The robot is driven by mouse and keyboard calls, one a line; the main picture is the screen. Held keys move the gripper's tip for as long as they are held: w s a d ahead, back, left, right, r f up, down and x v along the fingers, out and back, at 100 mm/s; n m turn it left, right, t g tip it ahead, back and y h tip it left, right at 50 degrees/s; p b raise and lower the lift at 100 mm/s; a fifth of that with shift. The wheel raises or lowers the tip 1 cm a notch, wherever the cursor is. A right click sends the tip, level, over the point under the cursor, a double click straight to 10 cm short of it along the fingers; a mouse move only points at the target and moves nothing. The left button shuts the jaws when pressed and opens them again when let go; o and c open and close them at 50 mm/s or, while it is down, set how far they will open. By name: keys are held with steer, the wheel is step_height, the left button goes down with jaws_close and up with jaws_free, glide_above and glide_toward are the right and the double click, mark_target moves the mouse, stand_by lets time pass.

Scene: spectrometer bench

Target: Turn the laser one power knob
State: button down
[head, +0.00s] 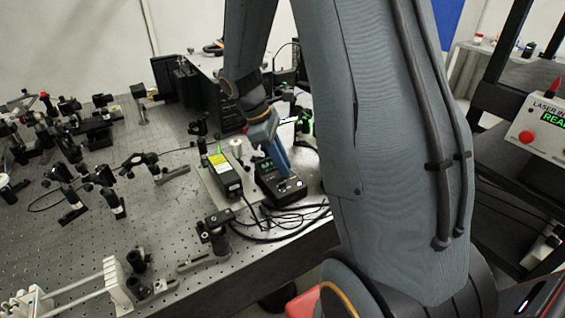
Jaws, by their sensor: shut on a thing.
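A black control box (275,195) with a small lit green display stands near the bench's right edge. My gripper (286,177) reaches down from above to the top of this box, with its blue fingers close together. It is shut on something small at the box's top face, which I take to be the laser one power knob. The fingers hide the knob, so its angle cannot be seen. A laser head (225,175) with a yellow label lies just left of the box on a pale plate.
Black cables (275,226) loop in front of the box. A clamp mount (216,226) stands at the front. Several optics posts crowd the bench (165,220) at left. A laser panel (541,128) with a red button is at far right.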

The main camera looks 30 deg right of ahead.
mark_target(272, 174)
steer(key=c, duration=1.7)
jaws_free()
steer(key=b+v, duration=0.2)
steer(key=v, duration=0.5)
steer(key=shift+w+a+r, duration=0.1)
steer(key=shift+a+r, duration=0.1)
steer(key=shift+r, duration=0.15)
steer(key=shift+a, duration=0.1)
